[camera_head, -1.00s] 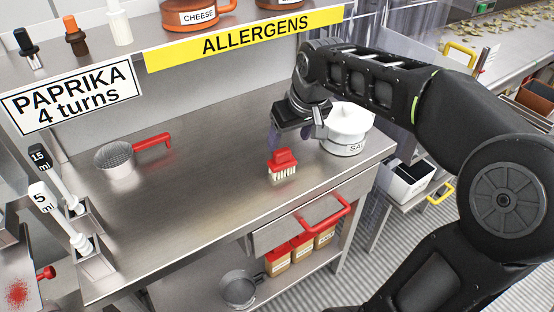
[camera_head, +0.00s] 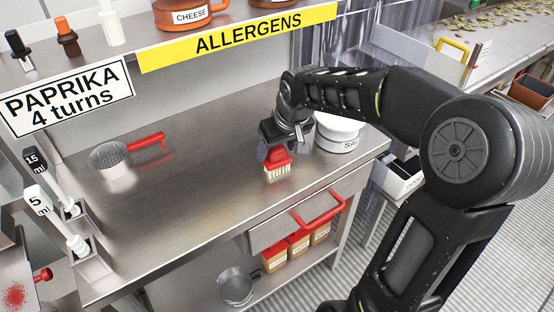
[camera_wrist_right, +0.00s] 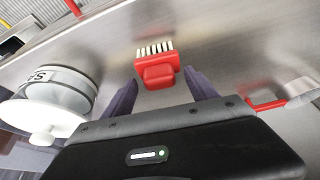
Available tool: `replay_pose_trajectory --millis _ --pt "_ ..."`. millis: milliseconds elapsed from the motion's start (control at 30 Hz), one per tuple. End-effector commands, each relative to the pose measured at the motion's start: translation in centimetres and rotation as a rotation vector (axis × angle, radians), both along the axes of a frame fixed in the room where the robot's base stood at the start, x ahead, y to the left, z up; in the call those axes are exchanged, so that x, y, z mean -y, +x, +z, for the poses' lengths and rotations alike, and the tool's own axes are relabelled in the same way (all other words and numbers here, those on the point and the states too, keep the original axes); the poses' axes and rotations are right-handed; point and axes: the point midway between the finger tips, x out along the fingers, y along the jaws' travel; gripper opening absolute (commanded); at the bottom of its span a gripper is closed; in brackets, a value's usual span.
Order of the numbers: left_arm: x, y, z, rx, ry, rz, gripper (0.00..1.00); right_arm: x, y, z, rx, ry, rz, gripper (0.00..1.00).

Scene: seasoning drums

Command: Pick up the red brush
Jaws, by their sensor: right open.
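The red brush (camera_head: 277,163) with pale bristles stands bristles down on the steel table (camera_head: 200,190). It also shows in the right wrist view (camera_wrist_right: 157,72), just ahead of and between my open fingers. My right gripper (camera_head: 275,152) is right above the brush in the head view, pointing down. In the wrist view its two dark fingers (camera_wrist_right: 162,92) lie apart on either side of the red handle. I cannot tell whether they touch it. My left gripper does not show.
A white salt container (camera_head: 338,134) stands close to the right of my right gripper. A sieve with a red handle (camera_head: 112,160) lies at the left. Measuring spoons (camera_head: 50,210) stand at the table's left edge. The table's middle is clear. A red drawer handle (camera_head: 320,212) is in front.

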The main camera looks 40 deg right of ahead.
Motion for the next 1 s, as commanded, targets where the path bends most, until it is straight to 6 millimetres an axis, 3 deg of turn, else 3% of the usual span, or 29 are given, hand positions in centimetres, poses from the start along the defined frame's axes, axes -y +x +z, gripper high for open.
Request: replay_pose_trajectory --millis 133,700,1000 --pt "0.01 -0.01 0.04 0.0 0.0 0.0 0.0 0.06 0.33 -0.87 0.0 0.0 -0.001 0.67" --pt "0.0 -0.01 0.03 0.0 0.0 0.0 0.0 0.06 0.33 -0.83 0.001 0.0 0.0 0.66" --pt "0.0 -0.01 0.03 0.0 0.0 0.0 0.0 0.06 0.32 -0.82 0.001 0.0 0.0 0.42"
